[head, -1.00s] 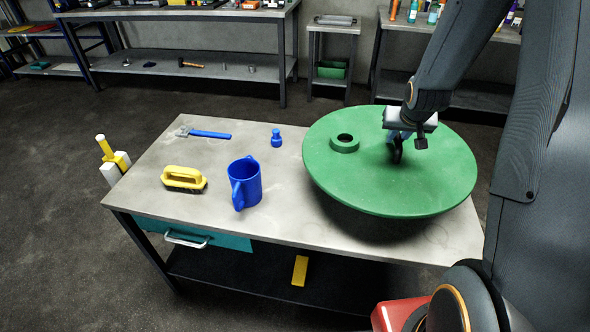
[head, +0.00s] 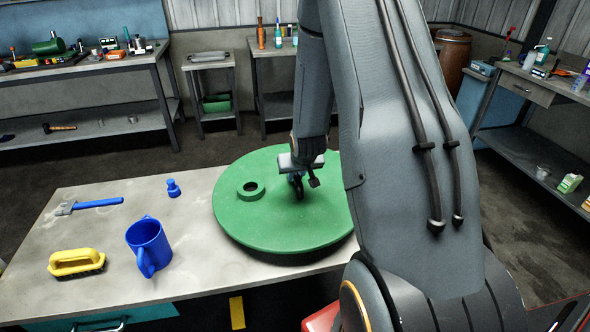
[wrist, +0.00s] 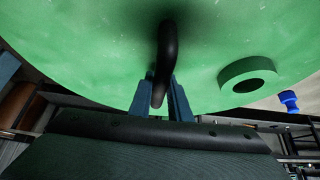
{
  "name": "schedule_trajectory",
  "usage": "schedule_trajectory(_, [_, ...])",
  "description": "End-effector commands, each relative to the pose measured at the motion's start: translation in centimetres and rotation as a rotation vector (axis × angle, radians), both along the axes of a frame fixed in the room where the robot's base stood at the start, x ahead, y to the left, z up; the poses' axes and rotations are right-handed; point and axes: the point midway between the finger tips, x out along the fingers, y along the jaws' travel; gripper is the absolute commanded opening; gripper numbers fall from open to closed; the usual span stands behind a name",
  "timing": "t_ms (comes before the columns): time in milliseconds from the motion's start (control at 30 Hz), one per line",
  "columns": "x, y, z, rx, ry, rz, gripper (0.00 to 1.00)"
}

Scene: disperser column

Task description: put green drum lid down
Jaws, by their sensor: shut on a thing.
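The green drum lid (head: 268,221) is a large round disc with a raised ring-shaped opening and a dark handle (wrist: 167,60). In the head view it lies over the right part of the grey workbench (head: 100,228); I cannot tell whether it touches the top. My gripper (head: 298,178) is at the lid's middle, its blue fingers shut on the dark handle, as the wrist view (wrist: 160,98) also shows. My arm hides the lid's right edge.
On the bench, left of the lid, are a blue mug (head: 150,245), a yellow brush (head: 76,262), a blue-handled tool (head: 98,203) and a small blue object (head: 173,188). Other benches stand along the back wall and right side.

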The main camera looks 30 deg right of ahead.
Motion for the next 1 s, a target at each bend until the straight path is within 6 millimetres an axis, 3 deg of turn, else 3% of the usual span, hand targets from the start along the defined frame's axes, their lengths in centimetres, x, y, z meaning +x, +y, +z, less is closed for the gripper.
schedule_trajectory(400, [0.1,0.0,-3.5,-0.001,-0.002,0.001,0.00])
schedule_trajectory(733, [0.1,0.0,-4.1,-0.002,-0.004,0.001,0.00])
schedule_trajectory(767, [0.0,0.0,-4.2,-0.001,0.000,0.002,0.19])
schedule_trajectory(867, [0.0,0.0,-4.2,-0.001,0.000,0.001,0.35])
schedule_trajectory(1000, [0.0,0.0,-4.2,-0.001,0.000,0.001,0.36])
